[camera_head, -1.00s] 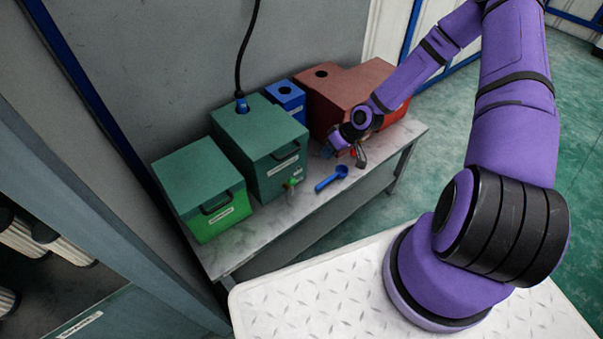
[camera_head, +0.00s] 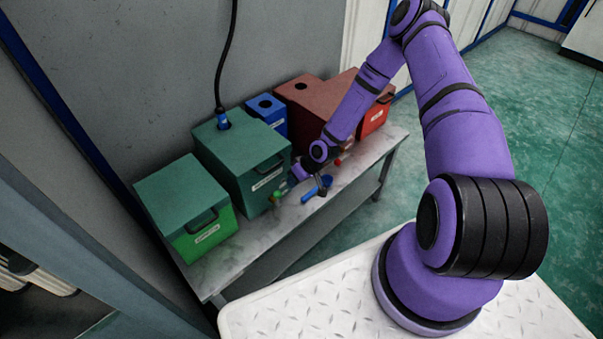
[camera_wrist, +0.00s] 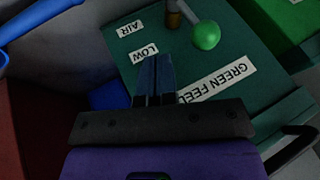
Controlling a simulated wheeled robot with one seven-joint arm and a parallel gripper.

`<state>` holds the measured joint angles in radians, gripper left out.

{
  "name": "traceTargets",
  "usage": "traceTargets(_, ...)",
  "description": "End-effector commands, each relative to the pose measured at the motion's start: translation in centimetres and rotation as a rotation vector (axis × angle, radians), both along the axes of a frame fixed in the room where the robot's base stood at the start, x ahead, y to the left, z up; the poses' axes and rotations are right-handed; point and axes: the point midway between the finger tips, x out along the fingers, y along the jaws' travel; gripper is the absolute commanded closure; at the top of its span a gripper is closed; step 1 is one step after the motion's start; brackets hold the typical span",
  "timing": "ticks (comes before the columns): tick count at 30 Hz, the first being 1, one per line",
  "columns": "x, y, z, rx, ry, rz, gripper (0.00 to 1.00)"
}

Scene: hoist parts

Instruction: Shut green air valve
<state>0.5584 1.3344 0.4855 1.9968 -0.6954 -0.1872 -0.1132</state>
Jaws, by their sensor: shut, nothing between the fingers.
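The green air valve has a round green knob (camera_wrist: 207,36) on a pale lever, beside a brass-coloured stem (camera_wrist: 173,18), at the top of the wrist view. It sits against the dark green box with "AIR", "LOW" and "GREEN FEED" labels. In the head view the green knob (camera_head: 277,196) is small, in front of that box (camera_head: 240,150). My gripper (camera_wrist: 153,62) is shut and empty. Its fingertips point at the box front near the "LOW" label, left of and below the knob in the wrist view. In the head view my gripper (camera_head: 320,184) is right of the knob, apart from it.
A blue handle (camera_head: 309,196) is close to my gripper, and it crosses the wrist view's upper left (camera_wrist: 35,22). A red knob (camera_head: 338,162) lies farther right. A bright green box (camera_head: 205,234) stands left; blue and red boxes stand behind. The bench's front left is bare.

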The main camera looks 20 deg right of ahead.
Motion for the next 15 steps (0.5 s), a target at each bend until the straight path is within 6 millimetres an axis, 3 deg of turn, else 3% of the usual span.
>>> traceTargets(6,-0.6,2.2,-0.3,0.0,-0.001,0.004,1.0)
traceTargets(15,-0.8,3.0,-0.5,-0.001,-0.002,0.0,1.0)
